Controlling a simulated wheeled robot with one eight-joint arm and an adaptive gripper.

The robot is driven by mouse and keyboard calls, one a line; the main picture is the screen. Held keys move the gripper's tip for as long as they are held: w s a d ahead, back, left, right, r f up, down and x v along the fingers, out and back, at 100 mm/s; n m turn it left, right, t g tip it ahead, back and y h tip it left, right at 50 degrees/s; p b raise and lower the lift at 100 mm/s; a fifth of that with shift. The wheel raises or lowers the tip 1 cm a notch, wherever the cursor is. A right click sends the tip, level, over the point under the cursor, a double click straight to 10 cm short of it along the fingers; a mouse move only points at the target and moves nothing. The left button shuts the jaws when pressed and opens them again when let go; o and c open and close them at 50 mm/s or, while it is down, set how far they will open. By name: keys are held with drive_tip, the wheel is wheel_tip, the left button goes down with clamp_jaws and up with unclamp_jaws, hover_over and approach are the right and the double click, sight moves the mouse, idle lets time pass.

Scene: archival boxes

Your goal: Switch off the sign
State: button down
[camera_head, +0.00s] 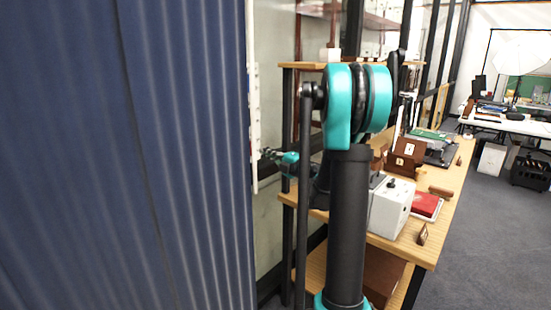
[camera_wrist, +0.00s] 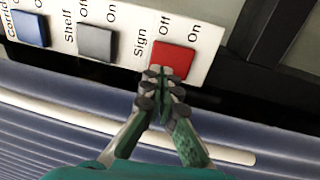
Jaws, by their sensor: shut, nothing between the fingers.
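The sign switch is a red square rocker (camera_wrist: 172,60) on a white panel (camera_wrist: 128,44) in the wrist view, with the labels "Sign", "Off" and "On" around it. My gripper (camera_wrist: 160,75) is shut and empty, with its fingertips at the lower left edge of the red switch and overlapping it in the picture. I cannot tell whether they touch it. The fingertips hide part of the switch's lower edge. In the head view my gripper (camera_head: 268,154) is small, close to the edge-on white panel (camera_head: 254,125), and the switch face cannot be seen.
A grey switch (camera_wrist: 97,42) labelled "Shelf" and a blue switch (camera_wrist: 30,28) labelled "Corrid..." sit left of the red one. A blue ribbed surface (camera_head: 130,150) fills the left of the head view. A wooden desk (camera_head: 440,215) holds a white box (camera_head: 391,205) and other items.

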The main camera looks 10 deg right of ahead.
drive_tip(key=shift+x, duration=2.55)
drive_tip(key=shift+w+a+r, duration=0.2)
drive_tip(key=shift+w, duration=0.1)
drive_tip(key=shift+s, duration=0.1)
